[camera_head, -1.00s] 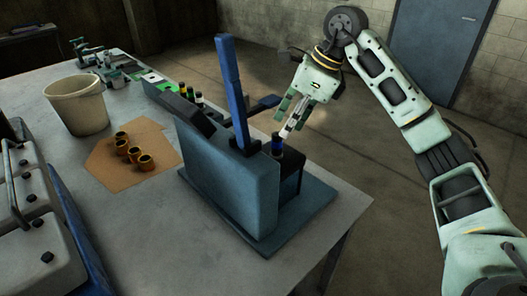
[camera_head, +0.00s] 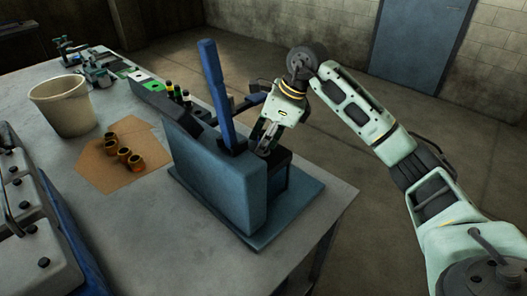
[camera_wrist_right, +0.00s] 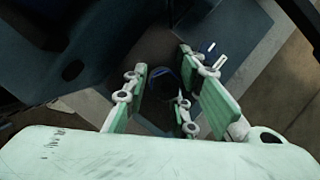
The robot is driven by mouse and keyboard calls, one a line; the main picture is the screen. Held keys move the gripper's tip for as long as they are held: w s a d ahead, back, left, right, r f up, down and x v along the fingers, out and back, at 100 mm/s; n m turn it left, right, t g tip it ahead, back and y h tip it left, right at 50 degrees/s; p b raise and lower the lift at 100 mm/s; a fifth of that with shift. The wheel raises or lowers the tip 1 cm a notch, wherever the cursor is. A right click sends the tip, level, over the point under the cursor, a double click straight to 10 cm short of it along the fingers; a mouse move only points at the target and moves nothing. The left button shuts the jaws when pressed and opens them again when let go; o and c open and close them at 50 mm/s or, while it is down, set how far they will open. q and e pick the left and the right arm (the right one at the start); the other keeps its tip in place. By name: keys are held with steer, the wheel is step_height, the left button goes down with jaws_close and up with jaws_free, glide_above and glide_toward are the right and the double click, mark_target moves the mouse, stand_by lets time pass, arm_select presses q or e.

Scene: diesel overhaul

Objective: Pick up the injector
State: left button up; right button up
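A blue test stand (camera_head: 222,182) with an upright blue lever (camera_head: 215,88) stands on the table. My right gripper (camera_head: 266,143) is down at the dark holder (camera_head: 280,178) on the stand's right side. In the right wrist view its fingers (camera_wrist_right: 174,85) are spread open. A dark round piece with a bluish rim (camera_wrist_right: 187,68), which looks like the injector's top, lies between and beyond the fingertips; contact cannot be told. In the head view the gripper hides the injector. My left gripper is not in view.
Several small dark cylinders with coloured bands (camera_head: 178,94) stand in a rack behind the stand. A bucket (camera_head: 62,106), brass rings (camera_head: 124,154) on cardboard (camera_head: 95,167) and a grey engine cover (camera_head: 30,225) are to the left. Front-right table (camera_head: 305,240) is clear.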

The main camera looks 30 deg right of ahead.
jaws_close()
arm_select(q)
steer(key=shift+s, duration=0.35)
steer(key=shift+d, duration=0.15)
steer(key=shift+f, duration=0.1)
arm_select(e)
steer(key=shift+r, duration=0.15)
